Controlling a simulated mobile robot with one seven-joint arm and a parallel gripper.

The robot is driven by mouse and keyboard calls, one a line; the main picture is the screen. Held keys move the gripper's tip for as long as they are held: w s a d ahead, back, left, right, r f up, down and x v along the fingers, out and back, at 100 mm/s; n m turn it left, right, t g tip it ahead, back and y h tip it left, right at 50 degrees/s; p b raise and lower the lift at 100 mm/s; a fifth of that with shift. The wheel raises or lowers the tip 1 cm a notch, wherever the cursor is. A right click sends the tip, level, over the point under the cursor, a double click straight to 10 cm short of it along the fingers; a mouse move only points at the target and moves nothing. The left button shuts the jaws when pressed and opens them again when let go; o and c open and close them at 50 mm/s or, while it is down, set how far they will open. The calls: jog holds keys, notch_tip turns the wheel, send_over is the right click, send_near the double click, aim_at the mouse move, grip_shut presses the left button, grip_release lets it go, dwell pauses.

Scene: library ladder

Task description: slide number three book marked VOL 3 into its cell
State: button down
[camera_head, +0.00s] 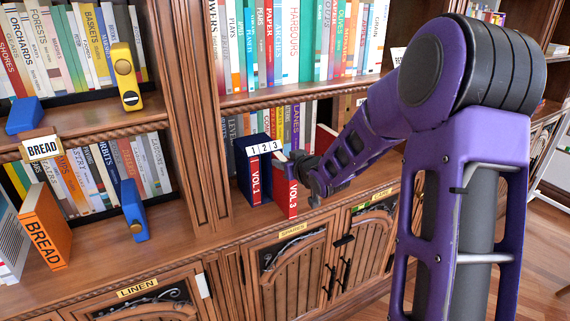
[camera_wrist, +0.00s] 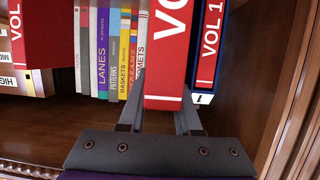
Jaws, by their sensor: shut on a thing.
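The red book marked VOL 3 (camera_head: 291,197) stands upright on the lower shelf. My gripper (camera_wrist: 160,115) is shut on it, one finger on each side of its spine, which also shows in the wrist view (camera_wrist: 168,60). The dark blue case (camera_head: 241,178) has a white label strip reading 1 2 3 (camera_head: 265,147). VOL 1 (camera_head: 254,180) is in the cell under number 1. VOL 3 is right of VOL 1 with its spine further forward. I cannot tell whether its rear end is inside a cell; the case and my gripper hide it.
Another red book (camera_wrist: 20,35) with a cut-off volume number stands apart at left in the wrist view. A row of books (camera_wrist: 118,55) stands behind. An upright shelf post (camera_head: 200,110) is left of the case. The shelf's front edge (camera_head: 250,228) is close.

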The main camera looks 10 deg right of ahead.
jog(key=shift+w+a, duration=0.2)
jog(key=shift+w, duration=0.55)
jog(key=c, duration=0.5)
grip_release()
jog(key=shift+s, duration=0.1)
jog(key=shift+p+v, duration=1.45)
jog(key=shift+v, duration=7.2)
jog(key=shift+r, duration=0.1)
